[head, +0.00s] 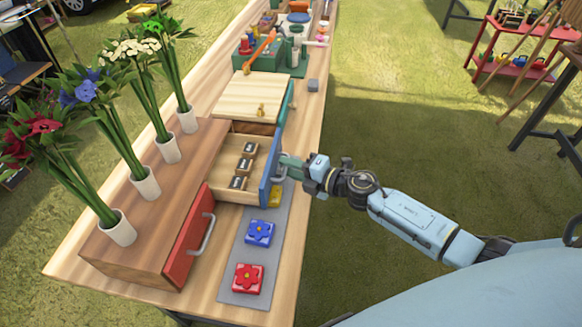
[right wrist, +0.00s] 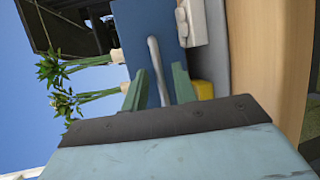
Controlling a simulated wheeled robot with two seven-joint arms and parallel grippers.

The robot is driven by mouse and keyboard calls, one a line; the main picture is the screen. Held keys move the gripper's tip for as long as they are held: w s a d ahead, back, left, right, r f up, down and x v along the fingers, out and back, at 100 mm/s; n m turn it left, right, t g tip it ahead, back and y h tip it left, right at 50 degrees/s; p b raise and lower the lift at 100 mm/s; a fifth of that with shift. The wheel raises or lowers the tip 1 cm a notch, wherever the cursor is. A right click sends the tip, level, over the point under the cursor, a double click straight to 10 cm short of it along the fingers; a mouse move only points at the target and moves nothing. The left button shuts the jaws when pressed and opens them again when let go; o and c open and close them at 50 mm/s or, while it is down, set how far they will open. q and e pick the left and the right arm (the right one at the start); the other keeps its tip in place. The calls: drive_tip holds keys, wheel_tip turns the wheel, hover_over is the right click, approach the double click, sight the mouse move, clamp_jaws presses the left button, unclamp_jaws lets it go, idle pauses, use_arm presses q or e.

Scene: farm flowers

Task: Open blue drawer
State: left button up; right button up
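The blue drawer (head: 270,165) stands pulled out from the brown wooden cabinet (head: 120,262). Several small wooden blocks with dark labels (head: 244,165) lie inside it. My right gripper (head: 283,166) is at the drawer's front. In the right wrist view, the blue front (right wrist: 146,25) fills the upper middle, and its metal handle (right wrist: 156,70) runs between my two green fingers (right wrist: 158,88). The fingers are apart, with a visible gap on each side of the handle. My left gripper is not in view.
A red drawer front (head: 188,240) with a handle is nearer on the cabinet. A grey mat (head: 232,286) beside it holds a blue flower tile (head: 260,233) and a red one (head: 248,278). Flowers in white pots (head: 120,230) line the cabinet top. Open grass lies right of the table.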

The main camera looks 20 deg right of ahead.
drive_tip(key=shift+s, duration=0.15)
drive_tip(key=v, duration=1.3)
drive_tip(key=shift+d, duration=0.1)
drive_tip(key=s+d+f+m+g+h, duration=0.1)
drive_tip(key=s+d+f+m+h, duration=0.25)
drive_tip(key=f, duration=0.55)
drive_tip(key=s+d+f+m+g+h, duration=0.15)
drive_tip(key=s+f+m, duration=0.25)
drive_tip(key=f+m, duration=0.45)
drive_tip(key=s+d+f+m+g+h, duration=0.1)
drive_tip(key=s+f+m+h, duration=0.25)
drive_tip(key=f, duration=0.75)
drive_tip(key=s+a+f+m+g, duration=0.2)
drive_tip(key=s+a+f+g, duration=0.1)
drive_tip(key=s, duration=0.5)
drive_tip(key=s+a+f+m+g, duration=0.3)
drive_tip(key=s+f, duration=0.3)
drive_tip(key=s, duration=0.3)
drive_tip(key=s+a+f+m+g, duration=0.2)
drive_tip(key=s+a+f, duration=0.3)
drive_tip(key=s, duration=0.3)
drive_tip(key=shift+s+f+g, duration=0.2)
drive_tip(key=shift+s+g, duration=0.2)
drive_tip(key=shift+g, duration=0.05)
